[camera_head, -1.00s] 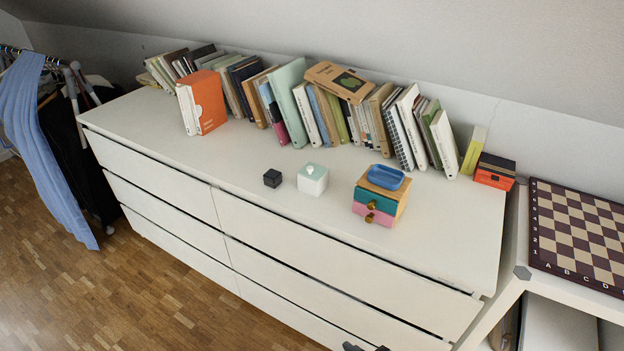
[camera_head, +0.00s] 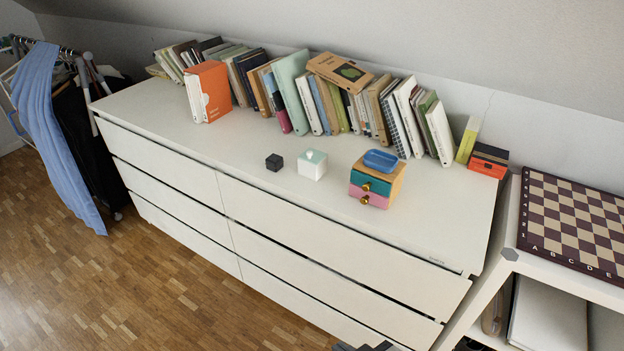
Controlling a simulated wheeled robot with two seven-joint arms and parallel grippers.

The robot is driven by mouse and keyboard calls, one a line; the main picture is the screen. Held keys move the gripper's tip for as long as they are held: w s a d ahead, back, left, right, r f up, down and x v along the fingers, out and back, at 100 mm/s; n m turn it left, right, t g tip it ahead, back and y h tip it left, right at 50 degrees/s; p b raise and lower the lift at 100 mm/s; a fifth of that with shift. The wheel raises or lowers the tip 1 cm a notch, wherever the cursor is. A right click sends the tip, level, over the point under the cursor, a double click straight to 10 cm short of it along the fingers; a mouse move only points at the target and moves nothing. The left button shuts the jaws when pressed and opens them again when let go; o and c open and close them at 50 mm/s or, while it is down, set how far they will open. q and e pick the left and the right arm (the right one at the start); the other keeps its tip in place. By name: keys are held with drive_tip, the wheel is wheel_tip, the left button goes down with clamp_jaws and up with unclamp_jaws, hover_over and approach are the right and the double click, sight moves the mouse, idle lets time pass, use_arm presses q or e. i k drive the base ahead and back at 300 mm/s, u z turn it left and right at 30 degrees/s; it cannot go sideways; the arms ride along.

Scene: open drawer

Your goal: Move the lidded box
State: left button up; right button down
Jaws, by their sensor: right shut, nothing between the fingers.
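The lidded box (camera_head: 312,170) is a small white cube with a mint-green top and a white knob. It stands upright on top of the white dresser (camera_head: 235,165), between a small black cube (camera_head: 274,162) and a little drawer unit (camera_head: 371,188). My right gripper (camera_head: 366,347) barely shows at the bottom edge, shut and empty, low in front of the dresser and well away from the box. Most of it is cut off by the frame. My left gripper is not in view.
The drawer unit has teal and pink drawers, and a blue dish (camera_head: 381,159) on top. A row of books (camera_head: 291,90) lines the wall behind. A chessboard (camera_head: 575,218) lies on a shelf at right. The dresser top in front of the box is clear.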

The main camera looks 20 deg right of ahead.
sight(312, 172)
drive_tip(key=u, duration=1.05)
drive_tip(key=i, duration=1.05)
drive_tip(key=z, duration=0.4)
